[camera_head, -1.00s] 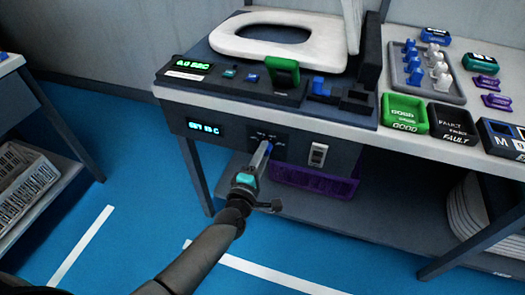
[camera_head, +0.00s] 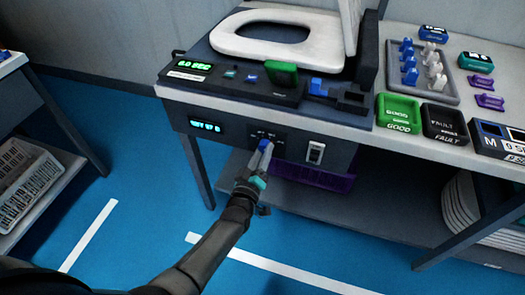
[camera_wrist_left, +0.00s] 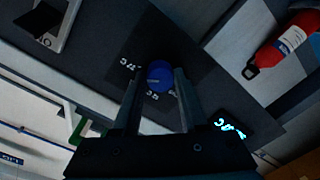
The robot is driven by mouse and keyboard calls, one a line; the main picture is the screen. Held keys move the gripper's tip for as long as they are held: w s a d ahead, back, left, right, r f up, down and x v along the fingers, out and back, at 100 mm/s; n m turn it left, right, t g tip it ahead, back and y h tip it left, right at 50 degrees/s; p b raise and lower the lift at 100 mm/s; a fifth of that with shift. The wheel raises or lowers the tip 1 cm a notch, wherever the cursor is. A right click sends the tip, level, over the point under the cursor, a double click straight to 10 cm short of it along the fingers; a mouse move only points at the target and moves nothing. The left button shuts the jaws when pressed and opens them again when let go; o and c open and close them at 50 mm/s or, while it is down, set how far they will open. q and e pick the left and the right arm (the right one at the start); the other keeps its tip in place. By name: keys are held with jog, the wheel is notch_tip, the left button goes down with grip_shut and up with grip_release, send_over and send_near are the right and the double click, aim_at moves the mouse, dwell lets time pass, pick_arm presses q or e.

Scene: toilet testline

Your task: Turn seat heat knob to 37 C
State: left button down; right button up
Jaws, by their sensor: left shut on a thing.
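The blue seat heat knob (camera_head: 263,144) sits on a dark panel on the front of the bench, with small white markings around it. In the left wrist view the round blue knob (camera_wrist_left: 159,75) lies between the two fingers, near their tips. My left gripper (camera_head: 265,150) is shut on the knob and appears rolled; its fingers hide part of the knob and its markings. A cyan display (camera_head: 206,127) is left of the knob, also in the wrist view (camera_wrist_left: 230,128); its digits are too blurred to read surely. My right gripper is out of view.
On top are a toilet seat (camera_head: 245,42), a green-lit control box (camera_head: 230,84), a green tray (camera_head: 399,112) and a black tray (camera_head: 444,124). The floor in front is clear.

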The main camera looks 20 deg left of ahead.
pick_arm(q)
jog(key=shift+m, duration=1.1)
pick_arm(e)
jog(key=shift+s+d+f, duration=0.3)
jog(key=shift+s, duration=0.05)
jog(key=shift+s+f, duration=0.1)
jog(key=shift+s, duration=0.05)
pick_arm(q)
jog(key=shift+c, duration=2.2)
grip_release()
jog(key=shift+s+p, duration=0.1)
jog(key=shift+p, duration=0.2)
jog(key=s+p, duration=0.4)
jog(key=s, duration=1.1)
jog(key=shift+r, duration=0.2)
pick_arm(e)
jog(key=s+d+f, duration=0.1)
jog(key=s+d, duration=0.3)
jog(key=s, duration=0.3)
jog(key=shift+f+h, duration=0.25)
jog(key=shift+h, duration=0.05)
